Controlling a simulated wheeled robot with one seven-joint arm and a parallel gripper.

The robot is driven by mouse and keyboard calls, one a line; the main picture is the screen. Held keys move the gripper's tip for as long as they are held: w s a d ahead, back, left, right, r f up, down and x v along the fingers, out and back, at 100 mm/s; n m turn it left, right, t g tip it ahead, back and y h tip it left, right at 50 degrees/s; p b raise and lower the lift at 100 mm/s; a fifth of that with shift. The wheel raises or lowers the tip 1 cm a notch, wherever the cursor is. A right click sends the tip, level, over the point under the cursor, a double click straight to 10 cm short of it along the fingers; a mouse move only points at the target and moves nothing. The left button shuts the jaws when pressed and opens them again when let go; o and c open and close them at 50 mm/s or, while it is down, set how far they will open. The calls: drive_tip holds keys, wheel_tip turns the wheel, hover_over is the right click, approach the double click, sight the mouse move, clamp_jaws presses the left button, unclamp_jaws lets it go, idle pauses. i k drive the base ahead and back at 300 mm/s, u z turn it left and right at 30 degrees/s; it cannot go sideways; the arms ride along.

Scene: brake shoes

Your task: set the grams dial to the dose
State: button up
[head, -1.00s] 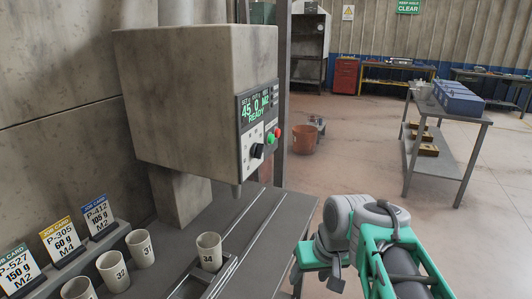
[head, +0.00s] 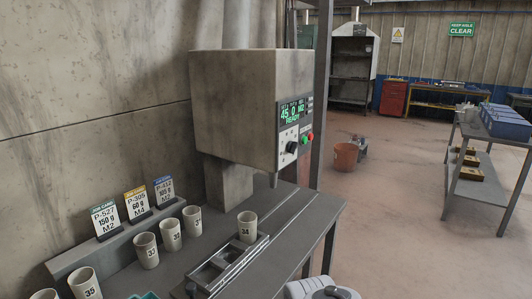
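The dosing machine (head: 240,105) is a worn grey box on a column above the bench. Its screen (head: 292,113) shows green text that looks like "45.0 M2 READY"; the small top line is too fine to read. A black dial (head: 291,147) sits below the screen. Job cards read P-527 150 g M2 (head: 106,221), P-305 60 g M4 (head: 137,203) and P-412 105 g M2 (head: 165,190). Cup 34 (head: 247,226) stands on the rail near the nozzle (head: 273,180). Only a white part of my arm shows at the bottom edge; my gripper's fingers do not show.
Several numbered cups, including 32 (head: 170,235) and 35 (head: 85,284), stand on the left of the bench (head: 325,208). A green button (head: 305,140) and a red button (head: 311,137) sit beside the dial. Open floor lies to the right, before a table (head: 480,180) with blue bins.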

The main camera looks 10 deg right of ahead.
sight(291, 147)
drive_tip(key=u, duration=3.65)
drive_tip(key=k, duration=1.4)
drive_tip(key=z, duration=1.7)
